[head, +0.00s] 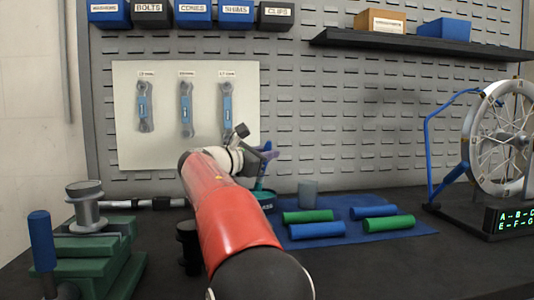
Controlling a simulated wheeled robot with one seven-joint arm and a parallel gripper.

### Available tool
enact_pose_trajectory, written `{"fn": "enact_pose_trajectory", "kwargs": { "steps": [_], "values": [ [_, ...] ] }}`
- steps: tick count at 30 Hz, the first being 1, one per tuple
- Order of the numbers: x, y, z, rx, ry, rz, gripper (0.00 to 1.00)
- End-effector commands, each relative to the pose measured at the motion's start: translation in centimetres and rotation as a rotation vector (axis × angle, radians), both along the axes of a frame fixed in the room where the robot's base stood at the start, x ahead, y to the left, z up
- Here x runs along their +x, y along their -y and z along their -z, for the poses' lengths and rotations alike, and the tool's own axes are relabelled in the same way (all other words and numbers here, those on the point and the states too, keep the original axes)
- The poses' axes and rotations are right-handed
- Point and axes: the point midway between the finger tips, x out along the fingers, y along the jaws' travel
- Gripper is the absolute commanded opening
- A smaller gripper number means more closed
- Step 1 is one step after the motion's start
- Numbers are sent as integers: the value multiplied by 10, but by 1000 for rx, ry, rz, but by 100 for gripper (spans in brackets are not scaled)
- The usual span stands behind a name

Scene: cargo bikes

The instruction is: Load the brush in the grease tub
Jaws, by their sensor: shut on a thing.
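My gripper (266,154) is at the middle of the head view, in front of the pegboard and above the bench. The grease tub (267,203) is a dark round tub with a teal rim, directly under the brush. My red arm hides its left side and part of its label. The brush's lower end is at the tub's mouth; I cannot tell whether the bristles touch grease.
A blue mat (385,230) with green and blue rolls lies right of the tub. A grey cup (308,193) stands behind it. A green vise (95,255) is at left, a wheel stand (470,213) at right. Wrenches hang on a pale panel (160,100).

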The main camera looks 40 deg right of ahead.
Motion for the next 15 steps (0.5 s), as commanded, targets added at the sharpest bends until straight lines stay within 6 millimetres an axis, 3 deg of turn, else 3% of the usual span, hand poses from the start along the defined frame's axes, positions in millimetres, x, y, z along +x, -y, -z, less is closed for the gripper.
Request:
{"fn": "enact_pose_trajectory", "kwargs": {
  "steps": [15],
  "values": [
    [0,0,-43,-2,4,1,0]
  ]
}}
